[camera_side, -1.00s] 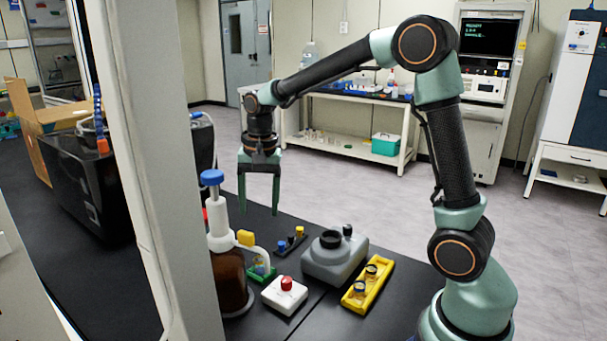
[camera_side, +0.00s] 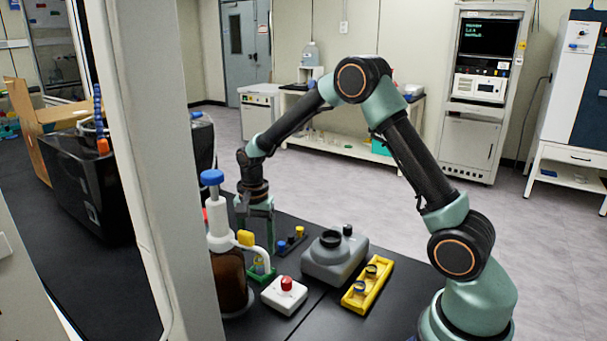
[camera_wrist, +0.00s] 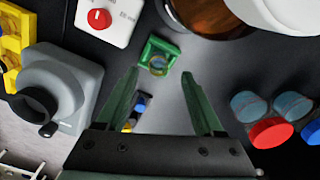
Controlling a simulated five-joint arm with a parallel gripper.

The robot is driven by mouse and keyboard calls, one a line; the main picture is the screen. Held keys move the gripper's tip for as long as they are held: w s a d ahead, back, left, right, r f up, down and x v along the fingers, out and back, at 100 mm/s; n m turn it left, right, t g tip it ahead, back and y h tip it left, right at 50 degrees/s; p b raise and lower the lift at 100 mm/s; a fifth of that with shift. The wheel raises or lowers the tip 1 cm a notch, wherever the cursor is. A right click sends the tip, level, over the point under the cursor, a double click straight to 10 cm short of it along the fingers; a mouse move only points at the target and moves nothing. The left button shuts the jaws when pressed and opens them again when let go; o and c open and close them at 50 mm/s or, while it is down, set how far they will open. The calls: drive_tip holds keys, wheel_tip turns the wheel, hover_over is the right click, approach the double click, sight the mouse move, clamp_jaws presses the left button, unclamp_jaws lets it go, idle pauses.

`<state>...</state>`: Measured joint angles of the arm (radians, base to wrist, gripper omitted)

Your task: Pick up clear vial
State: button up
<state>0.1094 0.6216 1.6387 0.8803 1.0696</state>
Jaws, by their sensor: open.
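The clear vial (camera_wrist: 158,66) stands in a small square green holder (camera_wrist: 145,56) in the wrist view, just beyond my fingertips. In the side view the vial (camera_side: 259,266) is a small clear shape in the green holder (camera_side: 263,277), partly hidden by the brown bottle's spout. My gripper (camera_side: 257,246) points down over the black bench close by the holder. In the wrist view my gripper (camera_wrist: 160,74) is open, its two green fingers apart with the vial roughly centred ahead of the gap. I cannot tell whether a finger touches the holder.
A brown bottle (camera_side: 229,277) stands close in front of the holder. A white box with a red button (camera_side: 285,296), a grey device (camera_side: 333,262) and a yellow rack (camera_side: 367,291) lie right. A small dark rack (camera_side: 290,243) with coloured vials is near.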

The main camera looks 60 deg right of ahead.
sight(259, 256)
drive_tip(key=shift+s+f, duration=0.1)
drive_tip(key=shift+f, duration=2.3)
clamp_jaws()
